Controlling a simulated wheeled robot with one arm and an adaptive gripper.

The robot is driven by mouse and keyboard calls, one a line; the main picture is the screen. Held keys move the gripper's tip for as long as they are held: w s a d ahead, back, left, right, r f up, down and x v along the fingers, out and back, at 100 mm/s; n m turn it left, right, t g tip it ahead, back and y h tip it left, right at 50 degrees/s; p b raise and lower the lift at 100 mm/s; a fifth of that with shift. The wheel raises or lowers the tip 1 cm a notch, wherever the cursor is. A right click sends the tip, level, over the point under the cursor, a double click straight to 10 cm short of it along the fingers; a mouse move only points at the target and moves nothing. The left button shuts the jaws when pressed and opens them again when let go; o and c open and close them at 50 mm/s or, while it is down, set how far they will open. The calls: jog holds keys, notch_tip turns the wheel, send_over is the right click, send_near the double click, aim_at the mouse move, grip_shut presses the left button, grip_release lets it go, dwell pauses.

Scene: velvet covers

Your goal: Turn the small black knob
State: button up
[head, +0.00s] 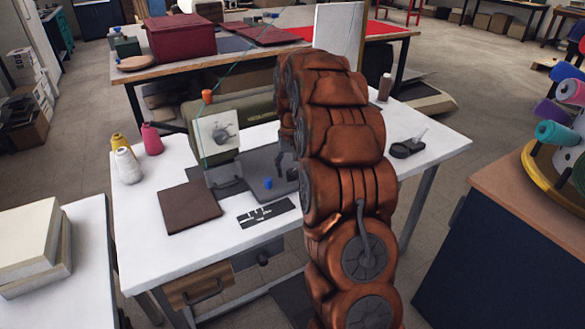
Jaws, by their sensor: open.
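A sewing machine (258,112) with an olive-green body stands on the white table (330,210). Its pale end plate carries a dark grey round part (222,134); at this size I cannot tell whether this is the small black knob. No other knob shows clearly. My copper-coloured arm rises in front of the right part of the machine and hides it. My gripper (284,160) shows only as a dark edge at the arm's left side, near the machine. It is open, and its fingertips are mostly hidden. I cannot tell whether it touches anything.
Thread spools (151,139) stand at the table's left. A brown fabric square (189,206), a dark slotted plate (266,213) and a small blue item (268,183) lie before the machine. A black tray (405,149) lies right of my arm.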

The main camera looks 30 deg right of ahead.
aim_at(292, 171)
notch_tip(292, 171, up, 12)
dwell(0.6)
dwell(0.5)
